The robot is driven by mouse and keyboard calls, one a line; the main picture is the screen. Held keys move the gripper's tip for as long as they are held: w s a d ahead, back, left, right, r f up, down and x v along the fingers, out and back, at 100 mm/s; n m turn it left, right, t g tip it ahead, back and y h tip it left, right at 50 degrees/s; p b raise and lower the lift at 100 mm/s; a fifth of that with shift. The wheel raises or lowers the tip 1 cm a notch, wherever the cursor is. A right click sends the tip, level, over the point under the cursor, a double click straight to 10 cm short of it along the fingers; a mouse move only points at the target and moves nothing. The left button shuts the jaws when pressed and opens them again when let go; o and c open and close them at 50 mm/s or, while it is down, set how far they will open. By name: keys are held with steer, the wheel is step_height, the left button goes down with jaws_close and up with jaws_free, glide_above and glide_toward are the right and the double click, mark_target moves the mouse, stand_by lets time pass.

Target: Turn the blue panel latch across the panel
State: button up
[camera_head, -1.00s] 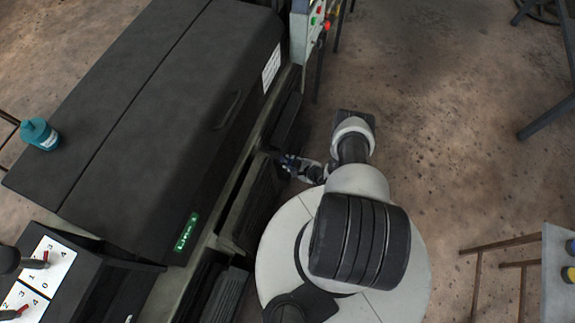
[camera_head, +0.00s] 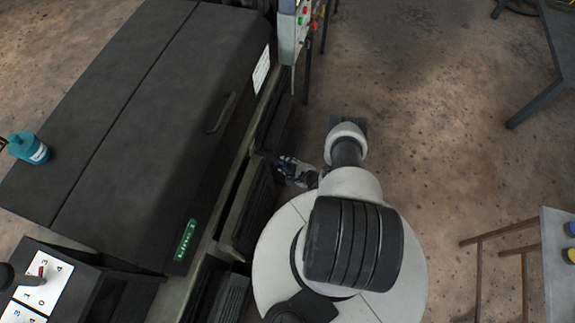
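My gripper (camera_head: 289,167) is small in the head view, beside the right side of the large black machine. It points left, toward the machine's louvred side panel (camera_head: 258,205). A small dark-blue patch shows at the gripper's fingers; I cannot tell whether it is the blue panel latch or part of the gripper. The latch cannot be made out clearly elsewhere. The fingers are too small to tell whether they are open or shut, or whether they touch anything.
The black machine cover (camera_head: 140,110) fills the left. A teal bottle (camera_head: 28,148) stands at its far left edge. A control box (camera_head: 291,30) with coloured buttons is at the top. A table (camera_head: 557,265) is at the lower right.

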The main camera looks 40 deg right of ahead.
steer(key=o, duration=0.3)
steer(key=v, duration=1.2)
